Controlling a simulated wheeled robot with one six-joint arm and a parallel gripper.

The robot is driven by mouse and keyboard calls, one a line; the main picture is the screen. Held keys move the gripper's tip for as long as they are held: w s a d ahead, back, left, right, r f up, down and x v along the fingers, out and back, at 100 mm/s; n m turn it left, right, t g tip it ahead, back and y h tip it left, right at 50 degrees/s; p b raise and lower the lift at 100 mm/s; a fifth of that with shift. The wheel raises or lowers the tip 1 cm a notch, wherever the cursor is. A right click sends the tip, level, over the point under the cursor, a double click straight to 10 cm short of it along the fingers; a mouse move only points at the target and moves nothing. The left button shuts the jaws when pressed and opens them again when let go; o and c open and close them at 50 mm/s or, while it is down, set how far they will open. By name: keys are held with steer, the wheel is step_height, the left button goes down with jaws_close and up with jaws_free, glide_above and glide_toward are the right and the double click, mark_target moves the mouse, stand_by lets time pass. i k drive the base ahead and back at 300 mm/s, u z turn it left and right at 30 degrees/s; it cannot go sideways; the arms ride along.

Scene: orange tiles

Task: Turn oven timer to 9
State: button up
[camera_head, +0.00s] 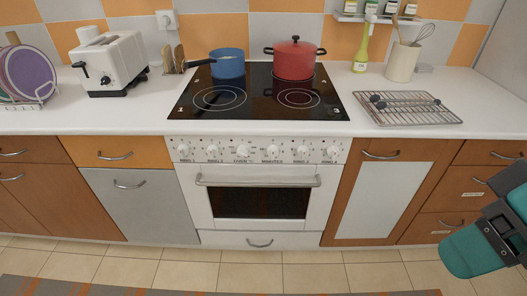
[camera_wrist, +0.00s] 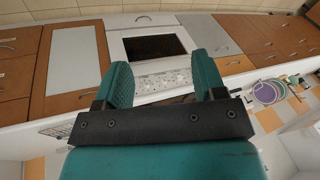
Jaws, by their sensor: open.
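The white oven (camera_head: 259,200) stands in the middle of the counter, with a row of white knobs on its panel above the door handle. The knob labelled MINUTES (camera_head: 272,151) is right of the OVEN knob (camera_head: 242,151); its exact setting is too small to read. My gripper (camera_head: 490,228) is at the right edge of the head view, well away from the knobs and partly cut off. In the wrist view my gripper (camera_wrist: 163,82) has its two green fingers spread with nothing held. The oven panel (camera_wrist: 165,80) shows beyond and between the fingers, upside down.
A blue pan (camera_head: 228,64) and a red pot (camera_head: 294,60) stand on the black hob (camera_head: 250,110). A wire rack (camera_head: 415,108) with utensils lies on the counter to the right; a toaster (camera_head: 112,63) stands left. The floor before the oven is clear.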

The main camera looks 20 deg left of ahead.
mark_target(272, 150)
steer(key=k, duration=0.5)
steer(key=u, duration=1.3)
steer(key=i, duration=0.75)
steer(key=z, duration=1.8)
